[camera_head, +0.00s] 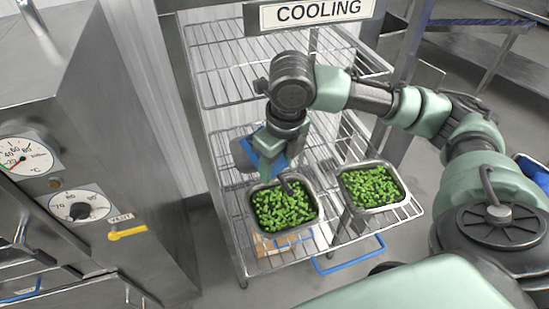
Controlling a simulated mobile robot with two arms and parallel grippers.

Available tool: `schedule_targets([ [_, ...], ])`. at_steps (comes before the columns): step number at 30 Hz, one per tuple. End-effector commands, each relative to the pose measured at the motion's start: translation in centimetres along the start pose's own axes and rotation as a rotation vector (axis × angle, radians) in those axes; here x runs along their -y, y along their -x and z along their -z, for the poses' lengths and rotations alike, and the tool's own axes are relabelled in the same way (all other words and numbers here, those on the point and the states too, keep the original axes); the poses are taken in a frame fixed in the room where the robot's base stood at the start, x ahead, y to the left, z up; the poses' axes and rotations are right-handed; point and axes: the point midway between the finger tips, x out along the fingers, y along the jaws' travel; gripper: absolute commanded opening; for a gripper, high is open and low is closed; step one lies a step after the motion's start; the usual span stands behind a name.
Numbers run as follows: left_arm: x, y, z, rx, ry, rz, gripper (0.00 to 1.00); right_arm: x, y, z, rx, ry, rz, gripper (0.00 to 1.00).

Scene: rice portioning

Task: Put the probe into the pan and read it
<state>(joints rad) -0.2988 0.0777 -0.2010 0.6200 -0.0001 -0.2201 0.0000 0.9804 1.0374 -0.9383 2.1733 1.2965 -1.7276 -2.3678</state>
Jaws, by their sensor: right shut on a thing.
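My right gripper (267,168) reaches down over the back of the left pan (318,214), which is full of green peas. It is shut on the probe, which is largely hidden by the fingers. A thin dark piece (287,186) shows beside the fingertips at the pan's back rim. I cannot tell whether the probe's tip is in the peas. The probe's reading does not show. A second pan (405,200) of peas sits to the right on the same wire shelf. My left gripper is out of view.
The wire rack (228,88) carries a COOLING sign (318,12). A blue object (272,141) shows behind my gripper. A cardboard-coloured item (272,247) lies below the left pan. A steel cabinet with dials (82,204) and a yellow handle (128,233) stands left.

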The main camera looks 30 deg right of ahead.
Motion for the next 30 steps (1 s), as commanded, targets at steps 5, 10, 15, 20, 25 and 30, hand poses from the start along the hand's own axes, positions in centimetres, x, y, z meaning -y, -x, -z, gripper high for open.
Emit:
schedule_targets([
  [5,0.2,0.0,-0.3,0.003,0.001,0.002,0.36,0.0,-1.1,0.2,-0.003,-0.003,-0.001,0.1],
  [10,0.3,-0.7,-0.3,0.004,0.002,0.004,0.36,0.0,-2.9,0.4,-0.002,-0.003,0.0,0.1],
  [15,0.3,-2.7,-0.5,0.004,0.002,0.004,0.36,0.0,-4.5,0.6,0.001,-0.003,0.0,0.1],
  [20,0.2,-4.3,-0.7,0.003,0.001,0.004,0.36,0.0,-5.8,0.8,0.0,-0.003,0.0,0.1],
  [25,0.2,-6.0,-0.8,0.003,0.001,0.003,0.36,0.0,-7.2,1.0,-0.001,-0.003,0.0,0.1],
  [30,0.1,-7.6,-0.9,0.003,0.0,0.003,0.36,0.0,-8.6,1.1,0.0,-0.003,0.0,0.1],
])
